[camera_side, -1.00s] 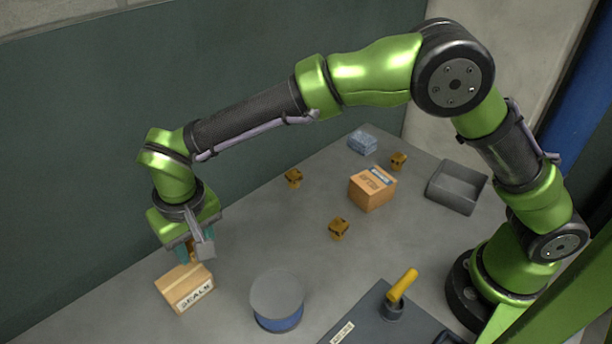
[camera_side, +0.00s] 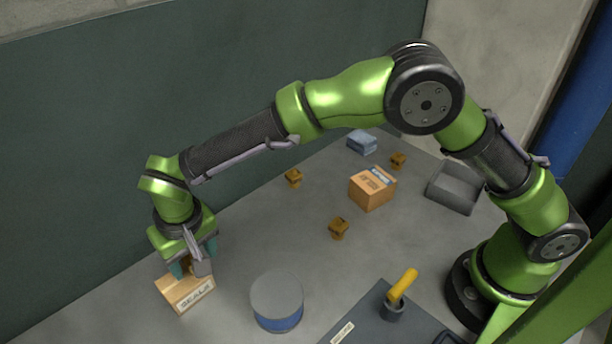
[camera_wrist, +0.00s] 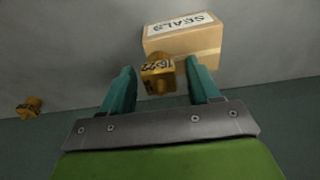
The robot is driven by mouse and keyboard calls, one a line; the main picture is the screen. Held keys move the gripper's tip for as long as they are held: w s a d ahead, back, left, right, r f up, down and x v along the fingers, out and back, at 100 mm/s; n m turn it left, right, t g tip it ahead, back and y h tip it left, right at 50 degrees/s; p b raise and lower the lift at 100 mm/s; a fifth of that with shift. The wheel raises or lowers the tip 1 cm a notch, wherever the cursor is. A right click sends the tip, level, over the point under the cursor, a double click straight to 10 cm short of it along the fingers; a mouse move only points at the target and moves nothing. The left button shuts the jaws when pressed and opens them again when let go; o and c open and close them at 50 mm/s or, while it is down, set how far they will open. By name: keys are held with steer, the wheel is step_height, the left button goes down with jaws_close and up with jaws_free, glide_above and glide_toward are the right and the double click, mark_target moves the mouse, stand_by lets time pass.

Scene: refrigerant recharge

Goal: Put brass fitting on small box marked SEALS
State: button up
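The small box marked SEALS (camera_side: 190,296) is a light cardboard box at the lower left of the side view. It also shows at the top of the wrist view (camera_wrist: 195,46), its label upside down. My gripper (camera_side: 190,270) points down over the box. In the side view the fingers mostly hide this fitting. I cannot tell whether it touches the box top.
Several other brass fittings (camera_side: 339,228) stand on the table. A blue-banded round tin (camera_side: 278,300) stands right of the SEALS box. An orange-brown box (camera_side: 372,190), a blue block (camera_side: 362,142), a grey tray (camera_side: 456,187) and a yellow-handled tool (camera_side: 402,285) are further right.

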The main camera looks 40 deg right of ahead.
steer(key=shift+r, duration=0.15)
step_height(320, 180, up, 12)
steer(key=s, duration=0.2)
steer(key=d+r+y, duration=0.1)
steer(key=d+r, duration=0.4)
steer(key=d, duration=0.3)
steer(key=s+d+r+m+t, duration=0.15)
steer(key=d+r, duration=0.25)
steer(key=d, duration=0.6)
steer(key=s+d+f+t, duration=0.1)
steer(key=s+d, duration=0.3)
steer(key=d, duration=0.1)
steer(key=s+d+m+t, duration=0.1)
steer(key=s+d, duration=0.4)
steer(key=s+d+f+m+t+y, duration=0.1)
steer(key=s+d+t, duration=0.1)
steer(key=s+d, duration=0.2)
steer(key=shift+s+d+f+m, duration=0.2)
steer(key=shift+d+f+m, duration=0.1)
steer(key=shift+d, duration=0.1)
